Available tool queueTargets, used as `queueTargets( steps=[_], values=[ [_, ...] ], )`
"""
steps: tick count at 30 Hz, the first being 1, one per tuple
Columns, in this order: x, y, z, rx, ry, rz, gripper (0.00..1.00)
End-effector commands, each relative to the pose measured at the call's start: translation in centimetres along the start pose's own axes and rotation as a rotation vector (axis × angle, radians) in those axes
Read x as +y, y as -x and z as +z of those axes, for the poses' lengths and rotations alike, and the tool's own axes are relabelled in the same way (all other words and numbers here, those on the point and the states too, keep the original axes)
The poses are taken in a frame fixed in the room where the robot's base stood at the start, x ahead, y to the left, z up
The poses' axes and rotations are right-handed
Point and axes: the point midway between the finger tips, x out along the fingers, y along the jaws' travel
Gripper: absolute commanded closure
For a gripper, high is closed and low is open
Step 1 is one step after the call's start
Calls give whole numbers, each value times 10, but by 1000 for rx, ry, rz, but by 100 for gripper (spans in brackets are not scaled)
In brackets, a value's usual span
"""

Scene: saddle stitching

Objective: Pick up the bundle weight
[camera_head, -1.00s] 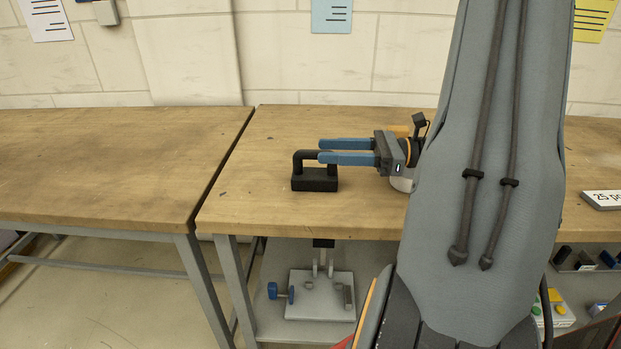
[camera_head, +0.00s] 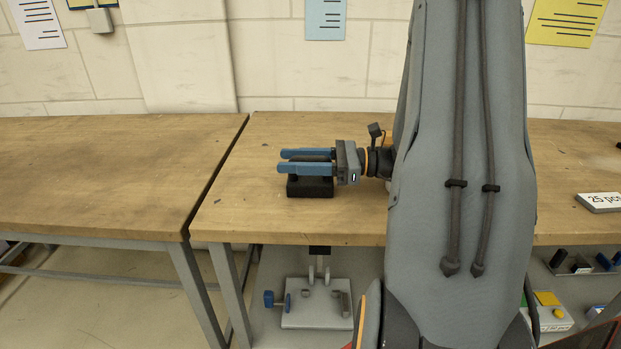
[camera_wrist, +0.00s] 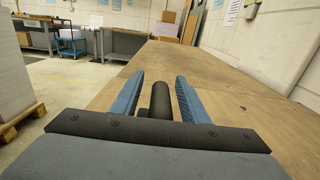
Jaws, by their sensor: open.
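The bundle weight (camera_head: 310,188) is a black block with a bar handle on top, standing upright on the wooden table near its left end. In the wrist view its dark round handle (camera_wrist: 160,101) lies between my two blue fingers. My gripper (camera_head: 279,161) is open, with its fingers level and pointing left, one on each side of the handle. In the wrist view the gripper (camera_wrist: 160,78) shows gaps between the handle and both fingers. The near finger partly hides the handle in the head view.
The wooden table (camera_head: 240,215) is mostly clear around the weight. Another table (camera_head: 90,180) stands at the left across a narrow gap. A "25 pc" sign (camera_head: 600,202) lies at the right. A grey fixture (camera_head: 316,315) sits on the shelf below.

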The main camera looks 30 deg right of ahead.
Motion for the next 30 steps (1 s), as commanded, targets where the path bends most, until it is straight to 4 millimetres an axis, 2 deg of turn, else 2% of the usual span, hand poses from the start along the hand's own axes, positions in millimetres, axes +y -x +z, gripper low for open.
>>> queueTargets(
  steps=[7,14,30],
  values=[
    [0,-1,0,0,0,-1,61],
    [0,-1,0,0,0,0,100],
    [0,-1,0,0,0,0,100]
  ],
)
